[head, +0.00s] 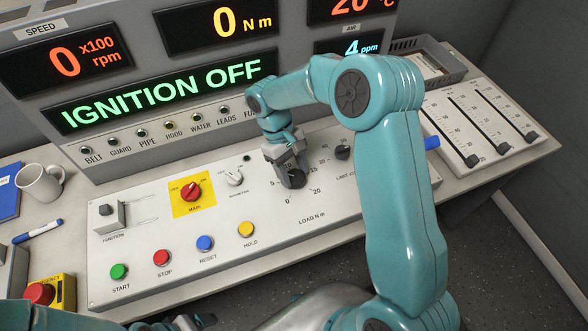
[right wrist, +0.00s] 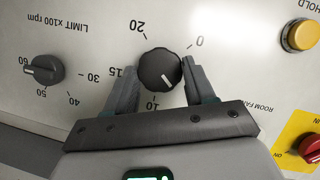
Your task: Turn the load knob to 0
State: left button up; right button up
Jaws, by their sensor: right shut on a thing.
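The load knob (right wrist: 160,68) is a dark round knob with a white pointer line, on the pale sloped console above the LOAD N m label. In the right wrist view its pointer faces the lower right, between the 10 mark and the partly hidden 5 position, away from the 0 mark (right wrist: 200,43). My right gripper (right wrist: 161,78) has one finger on each side of the knob and is shut on it. In the head view the right gripper (head: 287,168) reaches down onto the load knob (head: 291,179), partly covering it.
The limit knob (head: 343,152) is close on the right. The room fan switch (head: 234,178) and red main switch (head: 191,191) are to the left. The yellow hold button (head: 246,229) sits in front, left of the load knob. The display (head: 168,92) reads IGNITION OFF; load reads 0 N m.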

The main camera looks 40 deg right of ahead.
jog(key=n+h, duration=0.1)
jog(key=n, duration=0.3)
jog(key=shift+a+n+t+h+b, duration=0.2)
jog(key=shift+n+t+h+b, duration=0.1)
jog(key=shift+t+h+b, duration=0.1)
jog(key=n+t+h, duration=0.1)
jog(key=n, duration=0.3)
jog(key=shift+s+a+n+b, duration=0.1)
jog(key=shift+a+n+b, duration=0.05)
jog(key=shift+n+b, duration=0.2)
jog(key=n, duration=0.2)
jog(key=n+t+h, duration=0.1)
jog(key=n, duration=0.1)
jog(key=shift+s+n+t+b, duration=0.2)
jog(key=shift+n+t+b, duration=0.1)
jog(key=shift+b, duration=0.1)
jog(key=shift+s+a+n+t+b, duration=0.15)
jog(key=shift+n+t, duration=0.25)
jog(key=shift+n, duration=0.65)
jog(key=shift+s+d+n+t+b, duration=0.15)
jog(key=shift+n+t, duration=0.25)
jog(key=shift+n, duration=0.6)
jog(key=shift+a, duration=0.1)
jog(key=o, duration=1)
jog(key=shift+w, duration=0.1)
jog(key=p+v, duration=0.1)
jog(key=v, duration=1.5)
jog(key=shift+r, duration=0.15)
